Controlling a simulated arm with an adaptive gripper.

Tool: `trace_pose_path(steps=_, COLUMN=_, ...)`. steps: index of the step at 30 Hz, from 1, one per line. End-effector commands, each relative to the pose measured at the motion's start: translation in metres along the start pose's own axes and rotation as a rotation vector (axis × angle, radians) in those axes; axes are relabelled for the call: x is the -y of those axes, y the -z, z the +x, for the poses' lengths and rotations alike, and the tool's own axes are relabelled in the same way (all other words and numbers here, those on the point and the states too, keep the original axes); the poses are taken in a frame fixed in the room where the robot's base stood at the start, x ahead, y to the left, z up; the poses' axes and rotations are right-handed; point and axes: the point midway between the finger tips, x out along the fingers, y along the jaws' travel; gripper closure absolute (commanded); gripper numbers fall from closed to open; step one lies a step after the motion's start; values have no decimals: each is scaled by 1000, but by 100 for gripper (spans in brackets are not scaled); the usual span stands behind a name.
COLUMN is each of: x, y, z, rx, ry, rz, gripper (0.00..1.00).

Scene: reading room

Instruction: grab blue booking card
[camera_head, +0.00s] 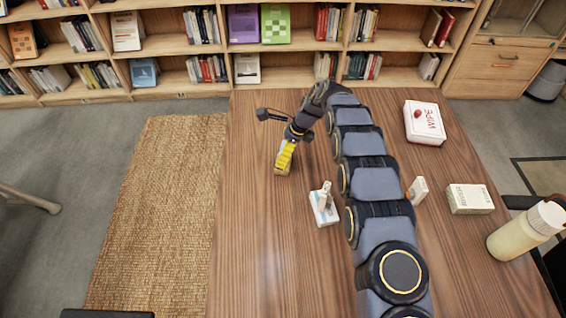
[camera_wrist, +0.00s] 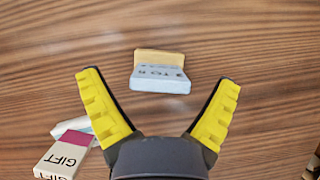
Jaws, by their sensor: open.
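A pale blue card-like block (camera_wrist: 160,79) with dark print, seemingly "2 TO 5", lies in the wrist view just beyond and between the fingertips. A tan piece (camera_wrist: 160,57) is right behind it. My gripper (camera_wrist: 159,84) is open, its two yellow fingers spread either side, with a gap to the card on both sides. In the head view my gripper (camera_head: 286,156) points down at the table, left of my arm. A tan edge (camera_head: 282,171) shows just below its finger; the blue face is hidden there.
A white box marked GIFT (camera_wrist: 63,158) lies near the left finger. On the wooden table (camera_head: 250,250) stand a white and blue stand (camera_head: 323,206), a white box with red (camera_head: 424,122), a pale box (camera_head: 469,199) and a bottle (camera_head: 527,231). The table's left front is clear.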

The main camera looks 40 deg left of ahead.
Motion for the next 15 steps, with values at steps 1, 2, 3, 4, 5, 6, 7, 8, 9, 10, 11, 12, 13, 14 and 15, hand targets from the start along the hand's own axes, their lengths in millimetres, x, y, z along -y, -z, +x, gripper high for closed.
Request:
trace_pose_path(steps=1, x=-1, y=0, z=9, rx=0, ry=-3, rz=-1, gripper=9)
trace_pose_path(steps=2, x=-1, y=0, z=13, rx=0, ry=-3, rz=-1, gripper=9)
trace_pose_path(steps=3, x=-1, y=0, z=17, rx=0, ry=-2, rz=-1, gripper=9)
trace_pose_path(steps=4, x=0, y=0, z=19, rx=0, ry=-2, rz=0, gripper=9)
trace_pose_path(steps=5, x=0, y=0, z=20, rx=0, ry=-1, rz=0, gripper=9)
trace_pose_path(steps=6, x=0, y=0, z=21, rx=0, ry=-1, rz=0, gripper=9)
trace_pose_path(steps=7, x=0, y=0, z=20, rx=0, ry=0, rz=0, gripper=9)
trace_pose_path(steps=8, x=0, y=0, z=20, rx=0, ry=0, rz=0, gripper=9)
trace_pose_path(steps=9, x=0, y=0, z=20, rx=0, ry=0, rz=0, gripper=9)
trace_pose_path(steps=10, x=0, y=0, z=20, rx=0, ry=0, rz=0, gripper=9)
trace_pose_path(steps=11, x=0, y=0, z=20, rx=0, ry=0, rz=0, gripper=12)
trace_pose_path(steps=12, x=0, y=0, z=20, rx=0, ry=0, rz=-1, gripper=29)
trace_pose_path(steps=13, x=0, y=0, z=20, rx=0, ry=0, rz=0, gripper=42)
trace_pose_path(steps=14, x=0, y=0, z=20, rx=0, ry=0, rz=0, gripper=54)
trace_pose_path(steps=15, x=0, y=0, z=20, rx=0, ry=0, rz=-1, gripper=70)
